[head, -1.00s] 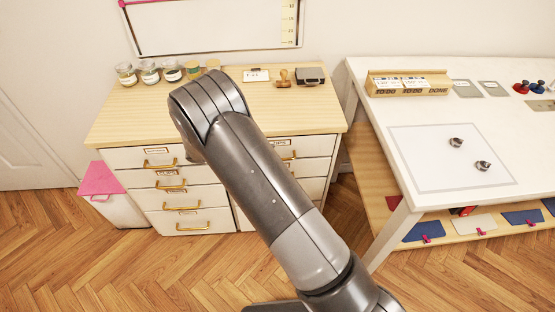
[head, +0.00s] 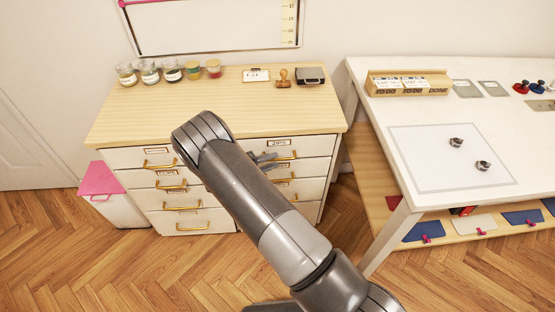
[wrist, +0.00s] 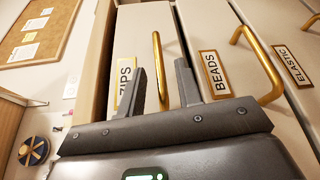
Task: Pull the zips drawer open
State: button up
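The zips drawer (wrist: 138,32) is a white front with a brass-framed ZIPS label (wrist: 126,80) and a brass bar handle (wrist: 157,55). In the head view it is the top drawer (head: 312,148) of the cabinet's right column, and it looks shut. My gripper (wrist: 161,68) is open, its two dark fingers pointing at this front. In the wrist view the handle shows between the fingers; I cannot tell whether they touch it. In the head view my gripper (head: 265,161) is at the handle's left end, and my arm hides part of the right column.
The beads drawer (wrist: 200,25) and elastic drawer (wrist: 270,20) adjoin it, with brass handles. Jars (head: 172,72) and a stamp (head: 283,78) stand on the cabinet top (head: 220,110). A white table (head: 400,115) stands to the right. A pink-lidded bin (head: 120,208) stands left.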

aim_at(277, 159)
jog(key=shift+x, duration=1.5)
jog(key=shift+c, duration=0.2)
grip_shut()
